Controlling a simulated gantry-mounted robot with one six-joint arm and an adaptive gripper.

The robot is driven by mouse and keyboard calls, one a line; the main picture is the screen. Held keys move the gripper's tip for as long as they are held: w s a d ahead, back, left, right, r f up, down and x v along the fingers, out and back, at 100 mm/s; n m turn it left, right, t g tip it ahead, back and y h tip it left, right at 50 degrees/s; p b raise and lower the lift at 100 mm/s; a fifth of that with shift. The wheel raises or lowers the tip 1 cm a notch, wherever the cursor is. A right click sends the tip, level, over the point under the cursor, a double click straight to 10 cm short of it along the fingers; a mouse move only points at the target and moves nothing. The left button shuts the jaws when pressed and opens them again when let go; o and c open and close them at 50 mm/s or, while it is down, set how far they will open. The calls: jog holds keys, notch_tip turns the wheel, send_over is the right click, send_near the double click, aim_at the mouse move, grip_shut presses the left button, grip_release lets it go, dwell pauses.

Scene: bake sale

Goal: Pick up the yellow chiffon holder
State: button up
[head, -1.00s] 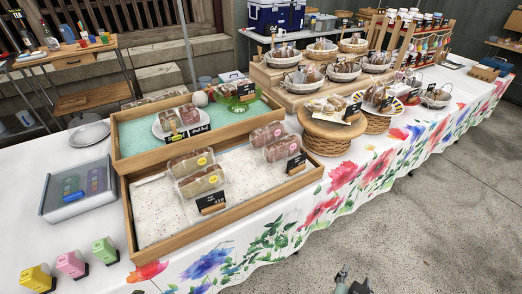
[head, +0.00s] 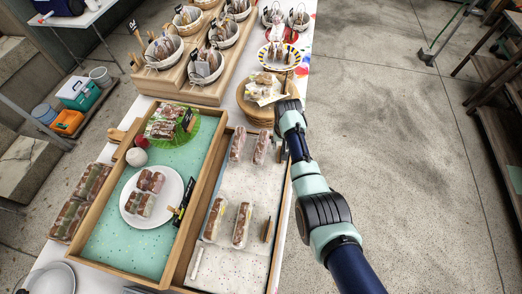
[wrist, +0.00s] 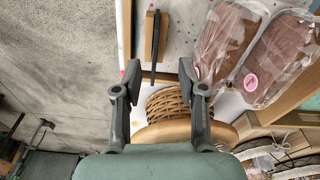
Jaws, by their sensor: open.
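My gripper (wrist: 160,92) is open and empty in the wrist view. A small wooden card holder (wrist: 162,40) with a black card (wrist: 151,60) stands just beyond the fingertips, beside clear-wrapped cakes with a pink round label (wrist: 251,82). My fingers are apart from it. In the head view my arm hides the gripper's tips at the tray's right edge, by the far wrapped cakes (head: 238,143). Another small wooden holder (head: 267,230) stands beside the nearer wrapped cakes (head: 242,225). No yellow shows on either holder, so I cannot tell which is the yellow chiffon one.
A round wooden stand on a woven base (wrist: 170,102) sits close under my fingers. The wooden tray (head: 180,270) also has a green section with a plate of cakes (head: 170,190). Baskets (head: 165,47) stand beyond. Floor (head: 400,140) is open at right.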

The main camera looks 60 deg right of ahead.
jog(key=f, duration=0.1)
jog(key=f+b, duration=0.1)
jog(key=f, duration=0.1)
jog(key=shift+s+d, duration=0.25)
jog(key=shift+d, duration=0.05)
jog(key=f+b, duration=0.2)
jog(key=f, duration=0.1)
jog(key=f+b, duration=0.2)
jog(key=shift+w+d, duration=0.2)
jog(key=shift+d, duration=0.1)
grip_shut()
